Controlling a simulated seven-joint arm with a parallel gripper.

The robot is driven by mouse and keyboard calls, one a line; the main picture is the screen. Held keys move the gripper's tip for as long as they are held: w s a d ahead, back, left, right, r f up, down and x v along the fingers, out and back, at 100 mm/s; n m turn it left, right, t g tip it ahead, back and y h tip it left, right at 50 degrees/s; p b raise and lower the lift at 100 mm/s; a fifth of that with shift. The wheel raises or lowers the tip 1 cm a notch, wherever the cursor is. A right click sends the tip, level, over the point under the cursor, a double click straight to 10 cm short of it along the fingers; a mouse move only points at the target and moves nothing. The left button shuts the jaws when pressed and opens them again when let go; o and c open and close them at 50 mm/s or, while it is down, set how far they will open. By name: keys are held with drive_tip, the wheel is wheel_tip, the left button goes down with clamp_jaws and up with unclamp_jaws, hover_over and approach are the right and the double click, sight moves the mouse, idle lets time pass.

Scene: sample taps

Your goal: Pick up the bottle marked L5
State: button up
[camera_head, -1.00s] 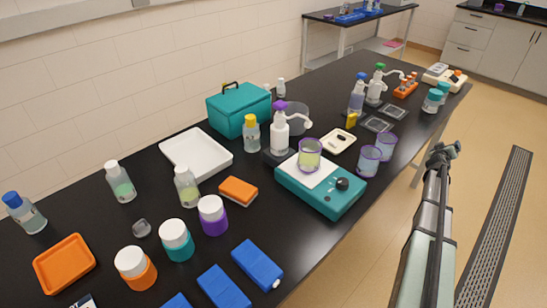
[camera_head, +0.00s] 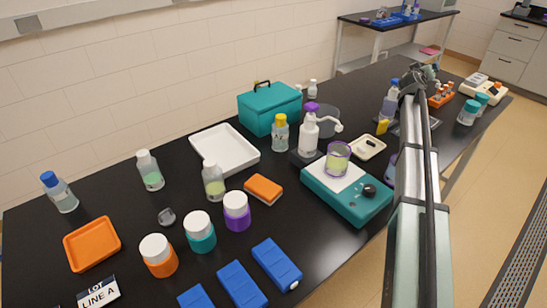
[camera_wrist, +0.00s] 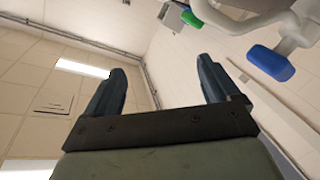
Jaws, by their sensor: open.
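No L5 mark is readable on any bottle. Clear bottles stand upright on the black bench: a blue-capped one (camera_head: 62,196) at far left, white-capped ones at left (camera_head: 150,174) and centre (camera_head: 214,184), and a yellow-capped one (camera_head: 280,135). A blue-topped spray bottle (camera_head: 389,103) stands beside my arm. My gripper (camera_head: 424,78) is over the bench's back right, beside the spray bottles. In the wrist view my gripper (camera_wrist: 160,68) is open and empty, facing wall and ceiling. A blue part (camera_wrist: 271,62) and a green part (camera_wrist: 192,19) show at upper right there.
A teal device (camera_head: 345,205) with a beaker (camera_head: 337,160) stands left of my arm. A purple-topped pump bottle (camera_head: 309,132), teal box (camera_head: 270,110), white tray (camera_head: 250,158) and orange rack (camera_head: 441,97) are farther back. Jars and blue boxes (camera_head: 277,265) crowd the front.

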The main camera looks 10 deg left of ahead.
drive_tip(key=s+a+f+n+g+y, duration=0.1)
drive_tip(key=s+a+y, duration=0.2)
drive_tip(key=a, duration=1.4)
drive_tip(key=s+a+f+n+g+y, duration=0.1)
drive_tip(key=s+a+g+y, duration=0.15)
drive_tip(key=a, duration=1.35)
drive_tip(key=s+a+n+g+y, duration=0.15)
drive_tip(key=s+a, duration=0.25)
drive_tip(key=a, duration=1.3)
drive_tip(key=n+g+y, duration=0.5)
drive_tip(key=n+g, duration=0.2)
drive_tip(key=g, duration=0.1)
approach(144, 160)
drive_tip(key=shift+t, duration=0.3)
drive_tip(key=shift+w+a+r+x, duration=0.1)
drive_tip(key=shift+w+a+x, duration=0.05)
drive_tip(key=shift+x, duration=1.95)
drive_tip(key=shift+w+a+r+x, duration=0.1)
drive_tip(key=shift+w+x, duration=0.1)
drive_tip(key=shift+x, duration=1.95)
drive_tip(key=shift+w+a+r+x, duration=0.1)
drive_tip(key=shift+w+a+x, duration=0.05)
drive_tip(key=shift+x, duration=1.95)
drive_tip(key=shift+f, duration=0.1)
drive_tip(key=shift+c, duration=0.2)
drive_tip(key=c, duration=1.5)
